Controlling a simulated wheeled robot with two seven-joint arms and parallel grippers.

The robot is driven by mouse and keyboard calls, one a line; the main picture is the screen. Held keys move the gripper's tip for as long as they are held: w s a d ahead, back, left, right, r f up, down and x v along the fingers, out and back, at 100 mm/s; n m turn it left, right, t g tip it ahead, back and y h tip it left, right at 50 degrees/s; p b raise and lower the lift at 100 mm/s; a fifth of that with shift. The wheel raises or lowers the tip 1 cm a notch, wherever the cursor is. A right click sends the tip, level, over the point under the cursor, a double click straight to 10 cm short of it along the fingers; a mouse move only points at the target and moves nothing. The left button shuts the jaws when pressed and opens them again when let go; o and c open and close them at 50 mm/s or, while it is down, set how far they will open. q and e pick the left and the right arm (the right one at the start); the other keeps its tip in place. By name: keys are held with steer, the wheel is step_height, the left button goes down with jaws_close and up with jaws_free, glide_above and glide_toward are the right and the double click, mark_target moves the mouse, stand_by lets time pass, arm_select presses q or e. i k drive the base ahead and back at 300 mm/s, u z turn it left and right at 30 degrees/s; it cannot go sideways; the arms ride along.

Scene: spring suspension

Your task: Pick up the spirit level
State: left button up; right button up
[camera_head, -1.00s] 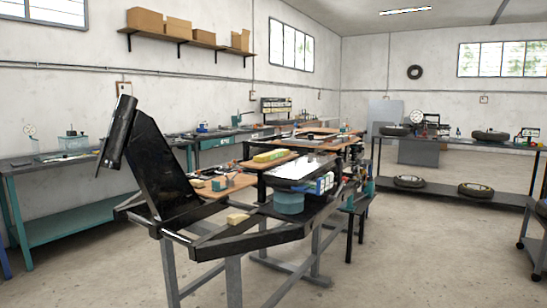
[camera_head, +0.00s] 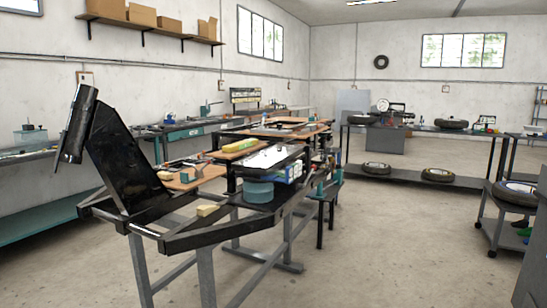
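A yellow bar (camera_head: 240,145) lies on a brown board among the work surfaces in the middle of the view. It may be the spirit level, but it is too small to tell for sure. No other thing in view can be made out clearly as a spirit level. Neither of my grippers is in view.
A black metal frame (camera_head: 188,240) on grey legs stands in front, with a tan block (camera_head: 207,210) on it. A teal cylinder (camera_head: 258,191) sits behind it. A tyre rack (camera_head: 405,176) and a cart (camera_head: 485,222) stand at right. The floor (camera_head: 385,250) between is clear.

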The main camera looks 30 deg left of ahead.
mark_target(230, 148)
steer(key=i, duration=4.8)
steer(key=u, duration=3.05)
